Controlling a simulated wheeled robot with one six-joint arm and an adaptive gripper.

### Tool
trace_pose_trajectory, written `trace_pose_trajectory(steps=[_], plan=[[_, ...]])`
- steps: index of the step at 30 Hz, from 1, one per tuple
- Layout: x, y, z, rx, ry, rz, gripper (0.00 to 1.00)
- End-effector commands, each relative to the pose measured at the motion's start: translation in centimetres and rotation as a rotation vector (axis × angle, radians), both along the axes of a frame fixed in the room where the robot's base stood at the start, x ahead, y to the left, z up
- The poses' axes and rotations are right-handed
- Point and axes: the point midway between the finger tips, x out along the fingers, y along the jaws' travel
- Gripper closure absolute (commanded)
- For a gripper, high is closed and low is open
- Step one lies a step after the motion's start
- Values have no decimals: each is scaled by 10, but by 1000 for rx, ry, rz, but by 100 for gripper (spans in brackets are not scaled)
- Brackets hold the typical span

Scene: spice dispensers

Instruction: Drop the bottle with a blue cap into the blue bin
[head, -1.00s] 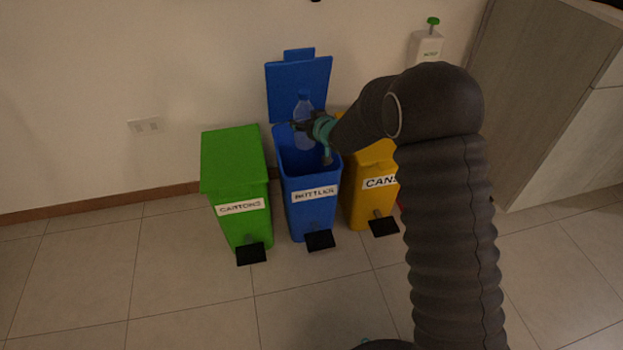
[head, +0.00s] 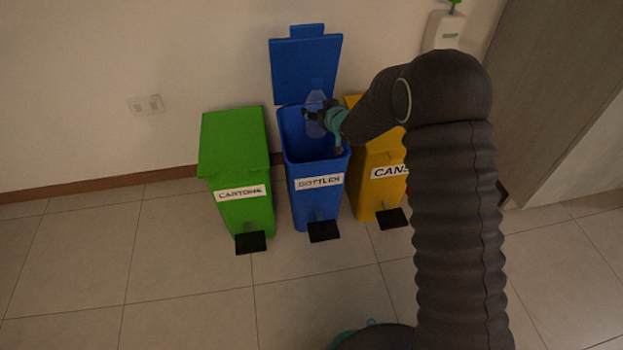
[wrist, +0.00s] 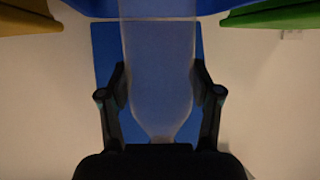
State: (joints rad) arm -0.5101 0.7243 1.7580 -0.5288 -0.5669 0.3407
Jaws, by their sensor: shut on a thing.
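A clear, bluish bottle (head: 315,122) is upright in my gripper (head: 316,114), over the mouth of the blue bin (head: 318,207) labelled for bottles. The bin's blue lid (head: 306,69) stands open behind it. In the wrist view, both fingers of my gripper (wrist: 158,85) press on the sides of the bottle (wrist: 158,60), near its shoulder. The colour of the bottle's cap cannot be made out. How far the bottle's bottom reaches into the bin is hard to tell.
A closed green cartons bin (head: 232,150) stands left of the blue bin. A yellow cans bin (head: 375,195) stands right, partly behind my arm. Black pedals (head: 324,231) stick out in front. A white dispenser (head: 443,31) is at the upper right. Floor in front is clear.

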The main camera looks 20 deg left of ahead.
Motion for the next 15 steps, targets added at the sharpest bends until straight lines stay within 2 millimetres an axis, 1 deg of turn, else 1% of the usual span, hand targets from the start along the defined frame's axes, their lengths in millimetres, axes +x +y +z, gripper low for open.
trace_pose_trajectory(steps=[2,9,10,11,12,13,15], plan=[[0,0,-3,1,-1,0,71],[0,1,-3,1,-1,0,71],[0,1,-3,1,-1,0,29],[0,1,-3,1,-1,0,22],[0,1,-3,1,0,1,12],[0,1,-3,1,0,1,7],[0,1,-3,1,0,1,7]])
